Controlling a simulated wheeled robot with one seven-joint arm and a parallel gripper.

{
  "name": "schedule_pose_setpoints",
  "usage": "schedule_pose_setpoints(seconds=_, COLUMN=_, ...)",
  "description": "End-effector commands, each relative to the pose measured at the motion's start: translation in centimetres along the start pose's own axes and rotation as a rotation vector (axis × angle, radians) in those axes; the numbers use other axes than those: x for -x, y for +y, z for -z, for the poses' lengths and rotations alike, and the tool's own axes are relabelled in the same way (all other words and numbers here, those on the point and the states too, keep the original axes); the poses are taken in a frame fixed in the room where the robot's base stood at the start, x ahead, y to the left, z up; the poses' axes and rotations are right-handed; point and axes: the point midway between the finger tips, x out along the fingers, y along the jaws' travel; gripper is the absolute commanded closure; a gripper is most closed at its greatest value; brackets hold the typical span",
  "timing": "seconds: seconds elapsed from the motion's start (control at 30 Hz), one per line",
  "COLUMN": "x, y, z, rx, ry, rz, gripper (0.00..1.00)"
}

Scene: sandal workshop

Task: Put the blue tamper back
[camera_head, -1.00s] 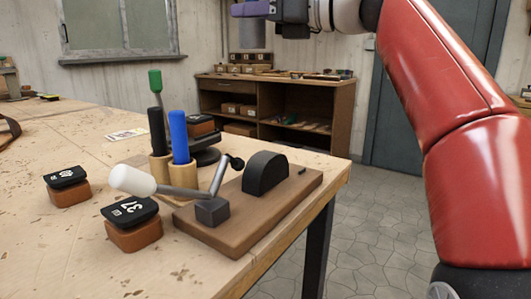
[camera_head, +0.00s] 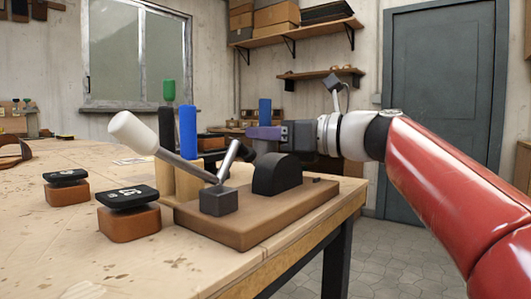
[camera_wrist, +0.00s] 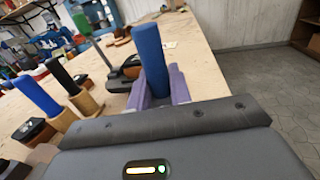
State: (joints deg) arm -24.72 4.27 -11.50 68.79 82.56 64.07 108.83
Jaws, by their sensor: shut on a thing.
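My gripper (camera_head: 265,134) is shut on a blue tamper (camera_head: 265,112), held roughly upright behind the black half-round block. In the wrist view the tamper (camera_wrist: 150,58) stands between my purple fingers (camera_wrist: 158,88); its lower end is hidden there. In the head view a grey lower part shows beneath the fingers. Left of my gripper, another blue-handled tool (camera_head: 188,130) and a black-handled tool (camera_head: 167,122) stand in wooden cups (camera_head: 188,182). A green-handled tool (camera_head: 168,90) is behind them. I cannot tell whether the held tamper touches anything below.
A wooden board (camera_head: 255,220) with a white-handled lever (camera_head: 135,132) and the black half-round block (camera_head: 277,175) lies at the table's right edge. Two black-topped brown blocks (camera_head: 130,222) (camera_head: 66,190) sit left. The table (camera_head: 50,255) is clear at front left.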

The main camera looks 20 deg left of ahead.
Motion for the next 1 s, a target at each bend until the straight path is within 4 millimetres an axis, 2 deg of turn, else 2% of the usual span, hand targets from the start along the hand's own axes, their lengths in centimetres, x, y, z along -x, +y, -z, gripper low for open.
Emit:
schedule_pose_setpoints(seconds=0.03, x=0.0, y=0.0, z=1.2, rx=-0.003, ry=-0.001, rz=0.000, gripper=1.00)
schedule_pose_setpoints(seconds=0.13, x=0.0, y=0.0, z=2.1, rx=-0.002, ry=-0.001, rz=0.000, gripper=1.00)
schedule_pose_setpoints(seconds=0.5, x=0.0, y=0.0, z=2.4, rx=-0.001, ry=-0.002, rz=0.000, gripper=1.00)
schedule_pose_setpoints(seconds=0.53, x=0.0, y=0.0, z=2.4, rx=-0.001, ry=0.000, rz=0.000, gripper=0.77)
schedule_pose_setpoints(seconds=0.67, x=0.0, y=0.0, z=2.4, rx=-0.001, ry=0.000, rz=0.000, gripper=0.60)
schedule_pose_setpoints(seconds=1.0, x=0.0, y=0.0, z=2.1, rx=-0.001, ry=0.000, rz=0.000, gripper=0.58)
